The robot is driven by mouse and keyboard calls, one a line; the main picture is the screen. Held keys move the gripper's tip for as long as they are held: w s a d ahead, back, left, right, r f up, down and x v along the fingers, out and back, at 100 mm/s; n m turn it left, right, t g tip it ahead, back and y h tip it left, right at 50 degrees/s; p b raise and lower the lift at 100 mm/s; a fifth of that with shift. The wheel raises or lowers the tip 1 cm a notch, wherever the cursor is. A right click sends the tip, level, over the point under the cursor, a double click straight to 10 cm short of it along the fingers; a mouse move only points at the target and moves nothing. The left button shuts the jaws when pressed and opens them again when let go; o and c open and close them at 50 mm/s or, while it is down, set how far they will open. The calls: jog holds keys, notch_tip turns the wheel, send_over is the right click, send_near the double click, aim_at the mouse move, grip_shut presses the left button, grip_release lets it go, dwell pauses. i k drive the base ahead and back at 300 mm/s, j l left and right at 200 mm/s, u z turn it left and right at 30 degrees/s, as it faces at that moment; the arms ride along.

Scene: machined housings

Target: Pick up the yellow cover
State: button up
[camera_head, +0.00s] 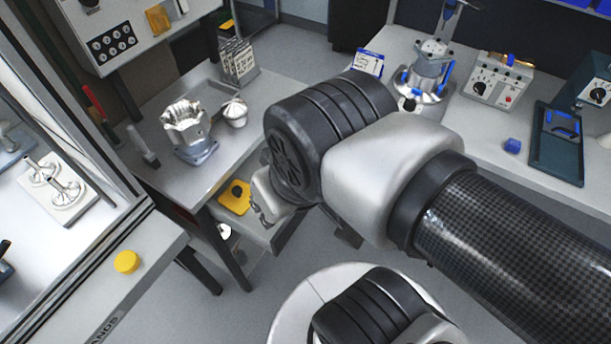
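A yellow plate-like part with a dark round centre, which looks like the yellow cover (235,197), lies on a low shelf or open drawer under the left grey table. It is left of my arm's light grey end part and appears apart from it. My arm comes in from the right and bends down at a black joint. Its far end is mostly hidden behind that joint, and I cannot make out the gripper's fingers. A small round yellow cap (126,261) sits on the bench at the lower left.
A grey housing (187,132) and a smaller metal part (234,112) stand on the left table (208,90). A dark rack (238,62) is behind them. The right bench holds a blue-clamped housing (431,65), a control box (497,80) and a dark tray (557,147).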

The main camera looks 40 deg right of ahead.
aim_at(235, 197)
jog(key=i+j+z, duration=0.15)
jog(key=j, duration=0.25)
jog(key=i+j+z, duration=0.2)
jog(key=j, duration=0.2)
jog(key=j+z, duration=0.15)
jog(key=j, duration=0.2)
